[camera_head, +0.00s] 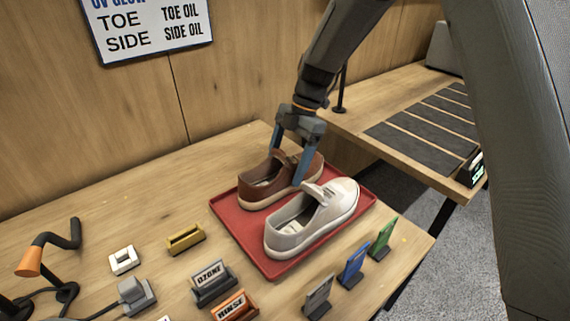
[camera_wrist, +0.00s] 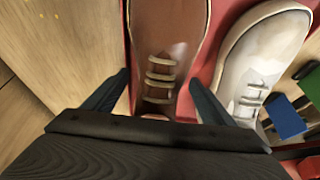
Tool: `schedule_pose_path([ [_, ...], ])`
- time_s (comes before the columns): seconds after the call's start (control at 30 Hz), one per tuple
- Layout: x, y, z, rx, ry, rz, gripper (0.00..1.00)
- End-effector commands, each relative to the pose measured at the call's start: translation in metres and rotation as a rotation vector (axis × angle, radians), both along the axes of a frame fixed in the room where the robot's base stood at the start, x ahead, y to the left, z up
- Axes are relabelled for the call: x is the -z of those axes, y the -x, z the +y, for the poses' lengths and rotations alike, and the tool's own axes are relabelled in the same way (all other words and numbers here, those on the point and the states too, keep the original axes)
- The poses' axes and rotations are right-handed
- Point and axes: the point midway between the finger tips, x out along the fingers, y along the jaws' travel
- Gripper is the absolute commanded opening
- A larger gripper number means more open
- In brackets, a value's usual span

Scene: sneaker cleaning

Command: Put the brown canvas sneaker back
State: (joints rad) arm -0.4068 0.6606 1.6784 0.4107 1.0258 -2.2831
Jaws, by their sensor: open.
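The brown canvas sneaker (camera_head: 262,187) sits upright on a red tray (camera_head: 228,221), behind a white sneaker (camera_head: 300,224) on the same tray. My gripper (camera_head: 287,168) is open, its two blue-grey fingers lowered around the brown sneaker, one on each side. In the wrist view the brown sneaker (camera_wrist: 168,40) with its tan laces lies between the two fingertips (camera_wrist: 160,85). The white sneaker also shows at right in the wrist view (camera_wrist: 258,60).
Ozone (camera_head: 212,281) and rinse (camera_head: 235,304) blocks, a yellow holder (camera_head: 185,240) and a white block (camera_head: 123,260) stand left of the tray. Grey, blue (camera_head: 354,266) and green (camera_head: 383,239) cards stand in front. A sign (camera_head: 150,28) hangs behind. A bench with dark strips (camera_head: 425,150) is at right.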

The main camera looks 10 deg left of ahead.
Motion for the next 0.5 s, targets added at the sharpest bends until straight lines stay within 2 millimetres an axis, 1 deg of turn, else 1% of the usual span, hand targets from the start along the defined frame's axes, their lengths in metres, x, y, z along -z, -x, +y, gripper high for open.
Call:
schedule_pose_path([
  [0.17,-0.016,-0.007,-0.004,0.001,-0.003,-0.005,0.77],
  [0.5,-0.078,-0.027,-0.021,0.001,-0.002,-0.004,0.77],
])
